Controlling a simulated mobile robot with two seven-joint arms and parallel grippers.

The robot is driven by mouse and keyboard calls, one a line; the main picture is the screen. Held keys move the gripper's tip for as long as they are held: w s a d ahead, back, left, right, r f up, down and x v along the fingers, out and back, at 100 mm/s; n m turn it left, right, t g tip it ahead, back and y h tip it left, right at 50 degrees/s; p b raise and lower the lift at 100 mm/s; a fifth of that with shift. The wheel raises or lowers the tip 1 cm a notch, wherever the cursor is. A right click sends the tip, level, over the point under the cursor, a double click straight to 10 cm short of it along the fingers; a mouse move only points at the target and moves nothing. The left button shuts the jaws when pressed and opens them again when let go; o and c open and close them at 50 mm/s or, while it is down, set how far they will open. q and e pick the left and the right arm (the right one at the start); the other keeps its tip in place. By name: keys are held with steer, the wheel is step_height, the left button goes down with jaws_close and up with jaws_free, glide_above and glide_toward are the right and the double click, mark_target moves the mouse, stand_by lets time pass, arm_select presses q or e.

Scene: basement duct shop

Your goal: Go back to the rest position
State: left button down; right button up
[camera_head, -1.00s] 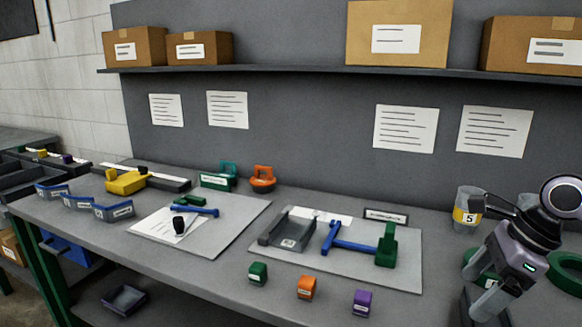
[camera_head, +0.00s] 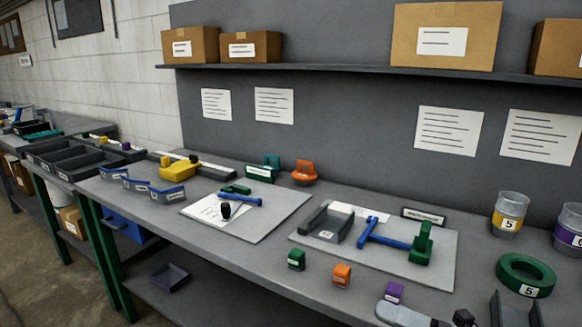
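A light grey rounded part (camera_head: 400,314), probably of my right arm or hand, shows at the bottom edge, right of the middle. It is cut off by the frame. Its fingers cannot be made out, so I cannot tell whether they are open or shut, or whether they hold anything. A small purple block (camera_head: 393,292) is just behind this part. My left gripper is not in view.
The workbench (camera_head: 235,262) carries a mat with a blue tool (camera_head: 385,238) and green clamp (camera_head: 422,245). Green (camera_head: 296,259) and orange (camera_head: 341,275) blocks sit in front. A green ring (camera_head: 526,275) and numbered cup (camera_head: 509,213) are at right. A dark bracket (camera_head: 507,312) stands lower right.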

steer(key=s+d+f+m+t+h, duration=0.15)
steer(key=f+m+t+h, duration=0.35)
steer(key=m, duration=0.5)
steer(key=s+d+f+m+t+h, duration=0.1)
steer(key=d+f+m+t+h, duration=0.15)
steer(key=f+m+h, duration=0.65)
steer(key=s+d+f+m+g+h+p, duration=0.1)
steer(key=s+f+m+g, duration=0.5)
steer(key=s+f+m, duration=0.5)
steer(key=shift+s+d+f+m, duration=0.2)
steer(key=shift+d+f+m, duration=0.05)
steer(key=shift+f+m, duration=0.05)
